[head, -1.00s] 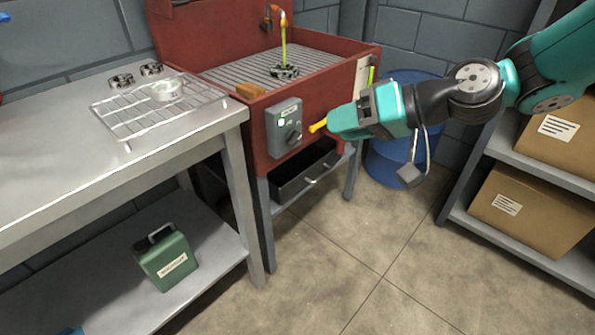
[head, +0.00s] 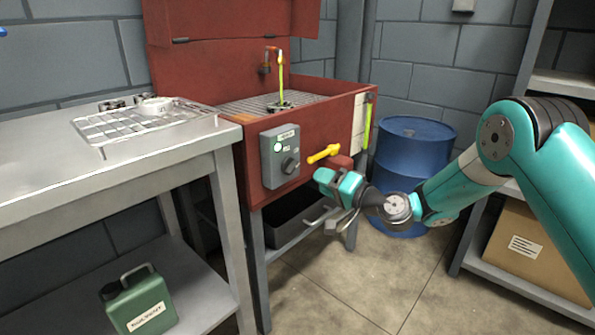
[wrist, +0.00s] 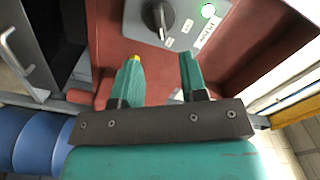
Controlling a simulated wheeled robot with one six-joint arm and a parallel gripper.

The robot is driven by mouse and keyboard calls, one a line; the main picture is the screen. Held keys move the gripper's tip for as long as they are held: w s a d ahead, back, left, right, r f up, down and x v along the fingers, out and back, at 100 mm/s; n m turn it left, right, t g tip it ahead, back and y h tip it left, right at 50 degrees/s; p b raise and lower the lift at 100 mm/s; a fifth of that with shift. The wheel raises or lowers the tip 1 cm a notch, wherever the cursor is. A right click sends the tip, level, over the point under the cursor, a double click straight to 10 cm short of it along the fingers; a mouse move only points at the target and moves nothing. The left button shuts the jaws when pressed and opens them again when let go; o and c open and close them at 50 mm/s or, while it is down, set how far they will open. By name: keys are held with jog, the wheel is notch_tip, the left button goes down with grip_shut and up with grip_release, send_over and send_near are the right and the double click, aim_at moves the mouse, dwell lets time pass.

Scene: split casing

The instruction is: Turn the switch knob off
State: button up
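The grey switch box (head: 280,156) is mounted on the front of the red parts washer. Its dark round knob (head: 290,165) sits below a lit lamp.
A yellow handle (head: 324,153) sticks out right of the box, just above my gripper; its tip shows behind one finger. A grey drawer (head: 295,218) is below. A steel table (head: 110,165) stands left, a blue drum (head: 410,155) behind right, a shelf (head: 515,285) at right.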

aim_at(295, 169)
jog(key=x, duration=0.9)
grip_shut()
